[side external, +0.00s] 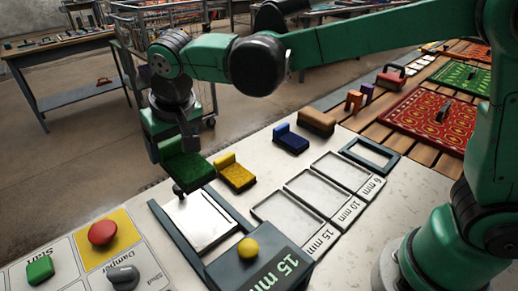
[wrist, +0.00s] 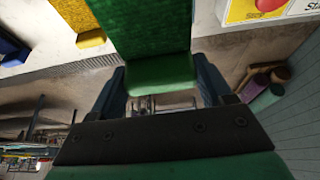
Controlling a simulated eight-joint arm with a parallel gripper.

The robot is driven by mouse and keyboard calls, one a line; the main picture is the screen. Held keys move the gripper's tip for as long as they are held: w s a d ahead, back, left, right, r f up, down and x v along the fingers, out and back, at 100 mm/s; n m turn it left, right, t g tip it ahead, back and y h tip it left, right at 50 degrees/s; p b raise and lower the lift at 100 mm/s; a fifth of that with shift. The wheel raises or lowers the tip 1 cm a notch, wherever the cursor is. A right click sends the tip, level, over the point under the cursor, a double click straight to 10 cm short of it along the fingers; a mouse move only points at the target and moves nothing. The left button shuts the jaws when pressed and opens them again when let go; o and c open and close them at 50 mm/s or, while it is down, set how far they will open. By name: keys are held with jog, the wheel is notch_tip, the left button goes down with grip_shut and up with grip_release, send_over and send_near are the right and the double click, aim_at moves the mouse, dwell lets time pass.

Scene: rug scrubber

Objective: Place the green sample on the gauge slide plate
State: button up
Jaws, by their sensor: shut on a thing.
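The green sample (side external: 188,169) is a fuzzy green block in the side view, hanging from my gripper (side external: 172,142). My gripper is shut on it. The wrist view shows the sample's textured face (wrist: 143,30) and smooth green end (wrist: 160,75) between my two fingers (wrist: 160,92). The gauge slide plate (side external: 203,222) is a pale flat plate between dark rails, in front of the block marked 15 mm (side external: 255,262). The sample is above the plate's far left end. Whether it touches anything below cannot be told. A small dark round part shows under the sample.
A yellow sample (side external: 236,174) lies close right of the green one; a blue sample (side external: 291,139) and tan block (side external: 317,121) lie farther back. Marked trays (side external: 290,212) lie right. A control panel with a red button (side external: 102,232) is front left.

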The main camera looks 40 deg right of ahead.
aim_at(191, 164)
notch_tip(191, 164, down, 12)
jog(key=shift+f, duration=0.15)
jog(key=shift+f, duration=0.1)
dwell(0.3)
jog(key=o, duration=1.2)
jog(key=v, duration=1.1)
jog(key=shift+w, duration=0.1)
jog(key=shift+s+d+r, duration=0.15)
jog(key=shift+s+r, duration=0.1)
jog(key=shift+r, duration=0.35)
jog(key=s+d+t, duration=0.1)
jog(key=s+d, duration=0.3)
jog(key=d, duration=0.4)
jog(key=s+d+t, duration=0.1)
jog(key=s+d, duration=0.2)
jog(key=d, duration=0.5)
jog(key=shift+s+d+r+t, duration=0.25)
jog(key=shift+s+d+t, duration=0.05)
jog(key=shift+s+d, duration=0.05)
